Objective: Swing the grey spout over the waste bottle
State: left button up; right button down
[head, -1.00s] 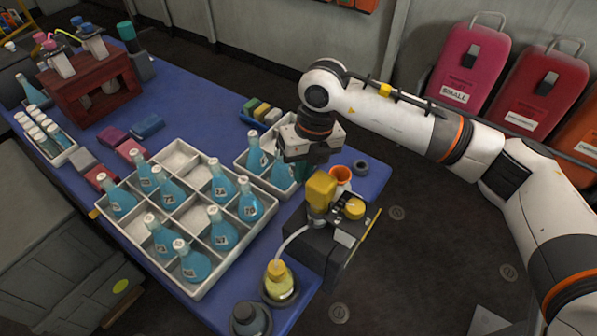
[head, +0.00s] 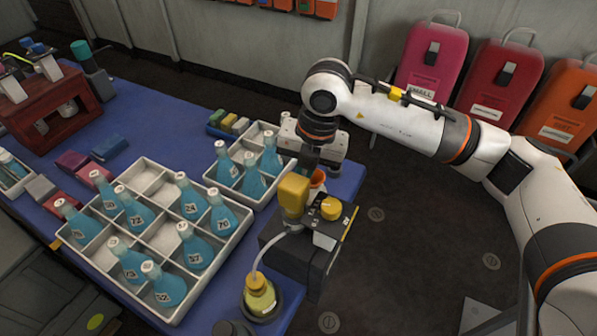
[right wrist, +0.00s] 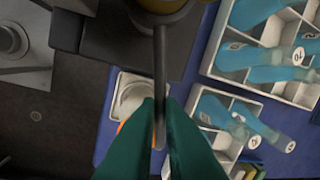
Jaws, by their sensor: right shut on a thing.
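A black dispenser (head: 295,252) with a yellow head (head: 293,194) stands at the near right end of the blue table. Its grey spout (right wrist: 159,75) is a thin bar, clear in the right wrist view and mostly hidden in the head view. My right gripper (right wrist: 160,110) is shut on the spout with its green fingers; it also shows in the head view (head: 310,160). A pale vessel with an orange rim (head: 317,178), probably the waste bottle, stands close beside the dispenser. In the wrist view this vessel (right wrist: 131,97) is just left of the fingertips, partly hidden by them. My left gripper is not in view.
A hose runs from the dispenser to a yellow bottle (head: 261,296). A large divided tray (head: 215,262) and a smaller tray (head: 209,176) hold blue flasks left of the dispenser. A red rack (head: 50,115) stands far left.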

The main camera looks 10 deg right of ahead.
jog(key=shift+d, duration=0.15)
dwell(0.3)
jog(key=c, duration=1.5)
grip_release()
jog(key=shift+c, duration=0.2)
notch_tip(320, 180, up, 12)
jog(key=d, duration=0.1)
jog(key=shift+s+d, duration=0.4)
